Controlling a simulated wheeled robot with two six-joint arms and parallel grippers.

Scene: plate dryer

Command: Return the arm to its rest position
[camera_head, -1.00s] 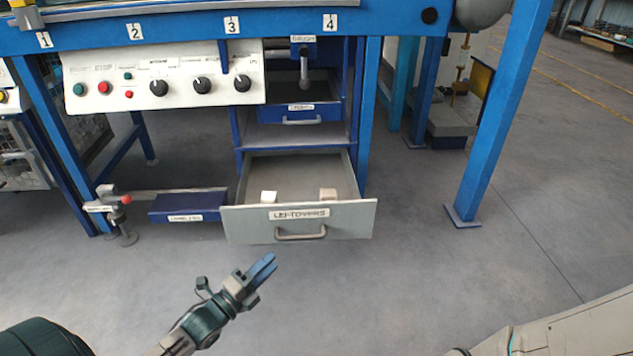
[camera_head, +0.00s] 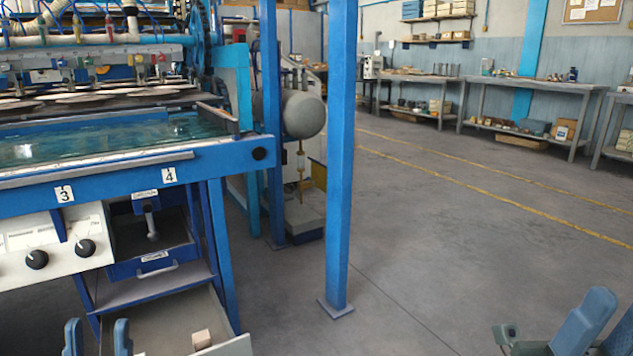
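My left gripper (camera_head: 98,338) shows at the bottom left. Its two blue fingertips stand apart with nothing between them, in front of the open grey drawer (camera_head: 152,333). The rest of the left arm is below the picture edge. My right gripper (camera_head: 606,324) is at the bottom right, cut off by the picture edge. Its two blue fingers show a gap and hold nothing visible. It is over bare floor, well away from the machine.
A small pale block (camera_head: 201,339) lies in the drawer. The blue machine frame (camera_head: 230,155) fills the left, with a control panel (camera_head: 52,247) and a blue post (camera_head: 340,150). Floor (camera_head: 450,240) right of the post is clear; benches (camera_head: 530,105) stand far back.

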